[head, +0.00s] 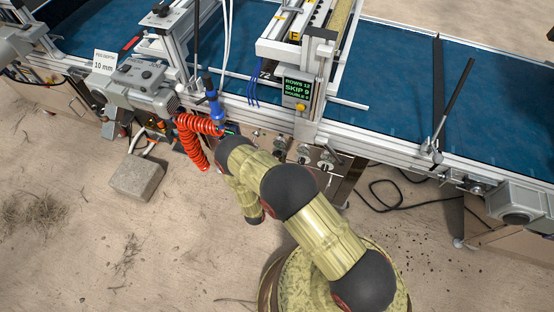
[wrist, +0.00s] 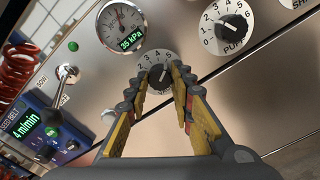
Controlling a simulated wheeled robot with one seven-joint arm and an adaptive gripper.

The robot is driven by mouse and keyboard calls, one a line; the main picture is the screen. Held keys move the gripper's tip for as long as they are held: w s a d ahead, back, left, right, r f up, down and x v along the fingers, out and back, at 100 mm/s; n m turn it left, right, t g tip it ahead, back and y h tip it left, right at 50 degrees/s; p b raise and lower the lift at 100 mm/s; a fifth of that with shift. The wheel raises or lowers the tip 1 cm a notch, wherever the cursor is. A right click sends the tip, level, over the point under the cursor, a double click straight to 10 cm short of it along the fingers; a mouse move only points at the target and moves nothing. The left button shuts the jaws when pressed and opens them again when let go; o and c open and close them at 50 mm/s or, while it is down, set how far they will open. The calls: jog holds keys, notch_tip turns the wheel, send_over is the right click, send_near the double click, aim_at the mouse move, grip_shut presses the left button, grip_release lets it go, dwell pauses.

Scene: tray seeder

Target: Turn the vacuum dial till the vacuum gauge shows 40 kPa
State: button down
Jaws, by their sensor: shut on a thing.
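In the wrist view, the vacuum gauge (wrist: 122,25) is a round dial with a needle and a green readout of 35 kPa. In the head view my arm hides the gripper, the gauge and this dial.
A red coiled hose (head: 195,135) hangs beside my arm. A grey block (head: 137,178) lies on the ground.

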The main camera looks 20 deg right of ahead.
jog(key=c, duration=1.6)
grip_release()
jog(key=shift+o, duration=0.3)
jog(key=v, duration=1.2)
